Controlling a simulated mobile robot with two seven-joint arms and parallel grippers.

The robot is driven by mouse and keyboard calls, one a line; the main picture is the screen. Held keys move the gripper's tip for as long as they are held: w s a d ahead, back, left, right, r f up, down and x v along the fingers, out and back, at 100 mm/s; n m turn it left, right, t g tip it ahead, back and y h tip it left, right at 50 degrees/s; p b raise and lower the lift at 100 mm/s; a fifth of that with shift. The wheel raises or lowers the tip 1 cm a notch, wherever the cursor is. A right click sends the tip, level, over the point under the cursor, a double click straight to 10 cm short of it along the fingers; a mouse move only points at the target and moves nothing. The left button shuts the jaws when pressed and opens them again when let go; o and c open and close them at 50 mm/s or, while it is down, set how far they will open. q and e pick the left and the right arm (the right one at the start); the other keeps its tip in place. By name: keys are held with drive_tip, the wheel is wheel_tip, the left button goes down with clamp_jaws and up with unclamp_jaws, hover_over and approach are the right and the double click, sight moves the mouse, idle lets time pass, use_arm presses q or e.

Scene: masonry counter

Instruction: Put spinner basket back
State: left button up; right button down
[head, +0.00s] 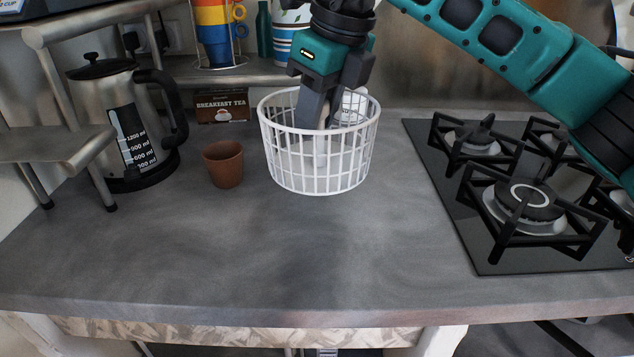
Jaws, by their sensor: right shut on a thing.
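The white spinner basket (318,186), an open round grid of plastic, is upright over the middle of the counter. My right gripper (317,125) points down into it from above, with its fingers inside the rim. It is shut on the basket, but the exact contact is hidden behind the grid. I cannot tell whether the basket's bottom touches the counter or hangs just above it. No spinner bowl can be made out. My left gripper is not in view.
A brown cup (224,164) stands just left of the basket, with a steel kettle (135,120) beyond it. A breakfast tea box (222,108) is behind. A black gas hob (463,215) is at right. The front counter (250,265) is clear.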

wheel_tip(320, 180, down, 5)
drive_tip(key=shift+f, duration=0.6)
wheel_tip(320, 180, down, 4)
drive_tip(key=shift+b, duration=0.45)
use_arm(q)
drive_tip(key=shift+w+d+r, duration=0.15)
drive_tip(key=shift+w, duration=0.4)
use_arm(e)
drive_tip(key=c, duration=0.9)
unclamp_jaws()
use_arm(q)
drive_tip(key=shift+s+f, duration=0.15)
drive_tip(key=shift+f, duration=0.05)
use_arm(e)
drive_tip(key=shift+o, duration=0.2)
